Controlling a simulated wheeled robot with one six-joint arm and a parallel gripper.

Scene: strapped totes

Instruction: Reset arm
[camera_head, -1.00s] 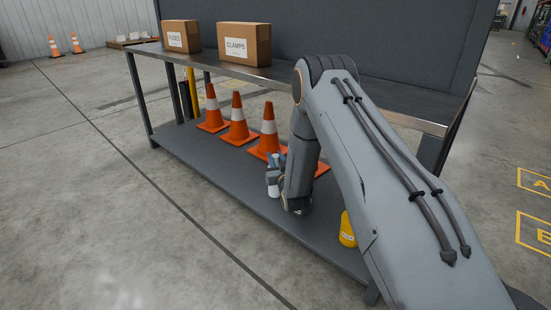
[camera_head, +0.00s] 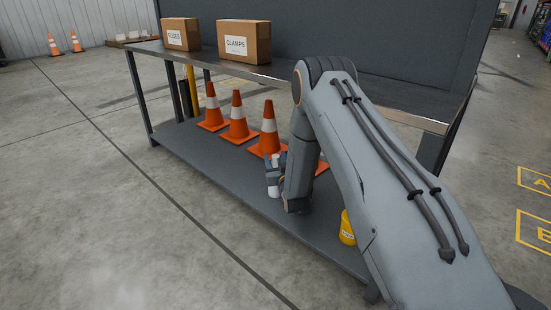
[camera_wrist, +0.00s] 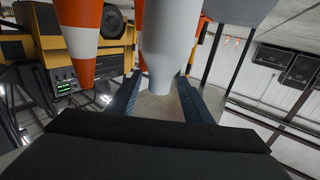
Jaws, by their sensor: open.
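My gripper (camera_head: 274,174) is low over the lower shelf of a workbench, with my arm bent down in front of the bench. In the wrist view my gripper (camera_wrist: 157,88) has two dark blue fingers spread apart. A pale grey-white, bottle-like thing (camera_wrist: 158,50) shows between the fingers, narrowing toward the lower part of that upside-down picture. I cannot tell whether the fingers touch it. In the head view a small white part of it (camera_head: 274,191) shows just below the fingers, above or on the shelf.
Several orange-and-white cones (camera_head: 238,120) stand on the lower shelf (camera_head: 210,165), close behind my gripper. A yellow container (camera_head: 347,230) is right of it, partly behind my arm. Boxes marked FUSES (camera_head: 181,34) and CLAMPS (camera_head: 244,42) sit on the bench top (camera_head: 290,75) above.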

